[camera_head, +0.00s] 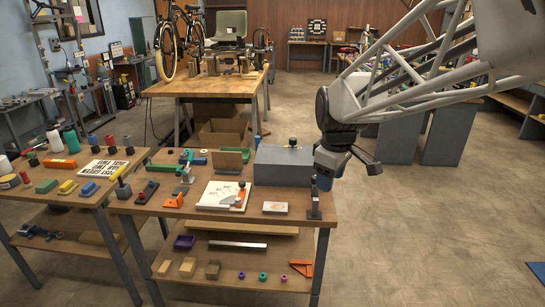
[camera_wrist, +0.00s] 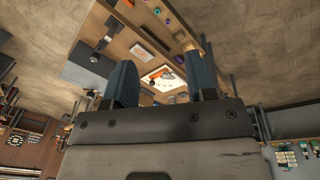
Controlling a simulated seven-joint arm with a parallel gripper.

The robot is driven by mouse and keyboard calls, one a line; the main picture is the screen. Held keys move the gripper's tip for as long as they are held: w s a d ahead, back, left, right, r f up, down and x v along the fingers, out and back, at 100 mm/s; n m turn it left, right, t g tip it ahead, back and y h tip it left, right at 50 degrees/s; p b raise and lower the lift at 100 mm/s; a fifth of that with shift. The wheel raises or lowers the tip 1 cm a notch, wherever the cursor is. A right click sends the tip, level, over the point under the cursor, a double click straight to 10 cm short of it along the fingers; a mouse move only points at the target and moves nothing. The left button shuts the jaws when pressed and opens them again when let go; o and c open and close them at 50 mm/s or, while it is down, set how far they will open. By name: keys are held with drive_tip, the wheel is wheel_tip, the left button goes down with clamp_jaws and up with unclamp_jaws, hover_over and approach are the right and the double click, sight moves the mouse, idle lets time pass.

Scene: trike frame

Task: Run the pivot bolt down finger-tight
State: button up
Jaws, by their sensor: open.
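My gripper (camera_head: 346,172) hangs in the air at the right end of the middle bench, above and apart from the things on it. In the wrist view its two blue fingers stand wide apart with nothing between them touching. A white board with dark markings (camera_head: 218,195) lies on the bench, with an orange arm and a dark knob (camera_head: 240,194) at its right side. The board also shows in the wrist view (camera_wrist: 155,79), beyond the gap between the fingers. I cannot make out for certain which part is the pivot bolt.
A grey-blue box (camera_head: 284,166) stands at the bench's back right. A small white block (camera_head: 275,208) and a dark upright stand (camera_head: 314,205) are near the front right.

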drive_tip(key=w+a+f+n, duration=0.2)
drive_tip(key=w+a+n, duration=0.15)
drive_tip(key=w, duration=0.25)
drive_tip(key=w+a+f+n, duration=0.2)
drive_tip(key=w+a, duration=0.2)
drive_tip(key=w, duration=0.1)
drive_tip(key=n+g, duration=0.2)
drive_tip(key=n, duration=1)
hover_over(239, 198)
drive_tip(key=shift+m, duration=0.25)
wheel_tip(239, 198, down, 18)
drive_tip(key=shift+d+f, duration=0.15)
drive_tip(key=shift+a+f, duration=0.2)
drive_tip(key=shift+a, duration=0.05)
drive_tip(key=shift+f, duration=0.15)
drive_tip(key=shift+f, duration=3.75)
